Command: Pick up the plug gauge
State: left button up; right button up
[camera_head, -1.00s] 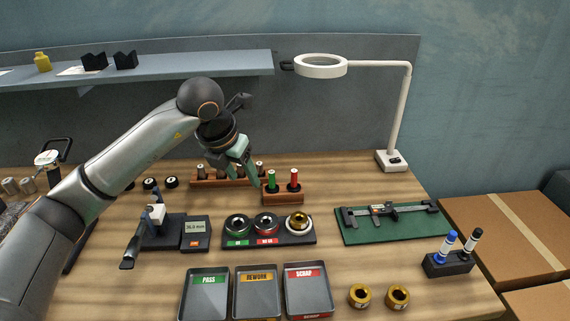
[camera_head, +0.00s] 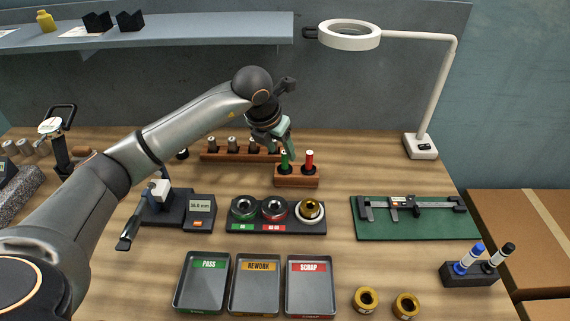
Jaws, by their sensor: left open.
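The plug gauges stand upright in a small wooden block (camera_head: 297,181) at the back middle of the bench. One has a green handle (camera_head: 285,162) and the other a red handle (camera_head: 309,160). My left gripper (camera_head: 286,152) is open and points down at the green-handled gauge, with its fingers at or just above the top of that handle. The fingers partly hide the green handle, and I cannot tell whether they touch it. My right gripper is not in view.
A wooden rack (camera_head: 240,152) with several metal pins stands just left of the block. A ring gauge tray (camera_head: 278,228), a digital readout (camera_head: 201,208) and a green mat with a caliper (camera_head: 420,226) lie nearer. A lamp (camera_head: 421,146) stands at right.

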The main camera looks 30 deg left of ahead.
aim_at(283, 153)
pick_arm(q)
jog(key=p+x, duration=0.1)
jog(key=x, duration=0.4)
jog(key=shift+w, duration=0.15)
jog(key=shift+c, duration=0.2)
grip_shut()
dwell(0.3)
